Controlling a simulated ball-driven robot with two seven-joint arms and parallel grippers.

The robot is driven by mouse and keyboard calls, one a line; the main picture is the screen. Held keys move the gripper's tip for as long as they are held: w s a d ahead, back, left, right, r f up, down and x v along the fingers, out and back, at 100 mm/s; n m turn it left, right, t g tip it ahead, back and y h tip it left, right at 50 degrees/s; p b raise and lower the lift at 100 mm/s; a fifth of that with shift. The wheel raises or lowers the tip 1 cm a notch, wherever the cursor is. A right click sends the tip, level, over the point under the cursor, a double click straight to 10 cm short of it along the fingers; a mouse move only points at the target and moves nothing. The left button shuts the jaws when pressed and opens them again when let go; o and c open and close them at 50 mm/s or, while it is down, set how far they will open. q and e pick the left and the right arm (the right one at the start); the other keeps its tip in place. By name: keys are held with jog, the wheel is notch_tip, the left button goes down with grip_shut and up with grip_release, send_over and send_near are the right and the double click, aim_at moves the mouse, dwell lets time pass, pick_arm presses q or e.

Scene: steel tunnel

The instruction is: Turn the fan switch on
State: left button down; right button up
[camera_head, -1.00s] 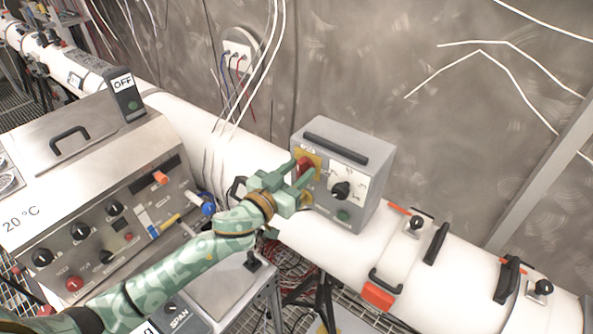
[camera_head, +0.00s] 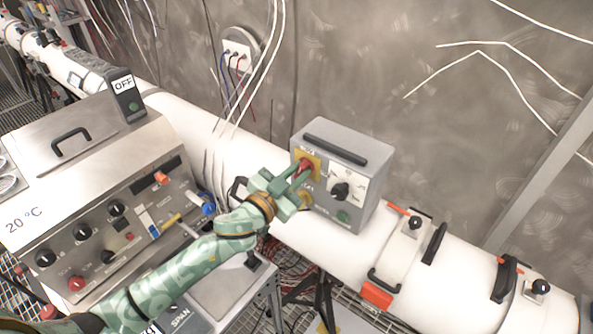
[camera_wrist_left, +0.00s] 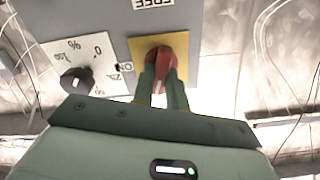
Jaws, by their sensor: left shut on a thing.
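The fan switch is a red rotary knob (camera_head: 304,167) on a yellow plate, on the front of a grey box with a black top handle (camera_head: 337,140). In the left wrist view the red knob (camera_wrist_left: 166,62) sits between the two green fingers. My left gripper (camera_head: 301,176) is shut on the red knob, and its fingers (camera_wrist_left: 160,85) touch the knob's sides. The fingers hide part of the knob and plate. A black dial (camera_head: 341,190) on a white scale is beside it. My right gripper is not in view.
The grey box stands on a thick white pipe (camera_head: 412,240). A steel control console (camera_head: 100,190) with an OFF display (camera_head: 123,84) is at the left. Cables hang down the wall behind. Black handles and clamps sit on the pipe at the right.

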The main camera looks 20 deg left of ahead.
pick_arm(q)
jog(key=m+p, duration=0.1)
jog(key=m, duration=0.5)
jog(key=shift+d, duration=0.15)
jog(key=m, duration=0.4)
jog(key=shift+f, duration=0.15)
jog(key=shift+f+m, duration=0.1)
jog(key=shift+m, duration=1.8)
jog(key=c, duration=1.4)
grip_release()
jog(key=b+v, duration=0.4)
jog(key=v, duration=1.2)
jog(key=shift+s, duration=0.25)
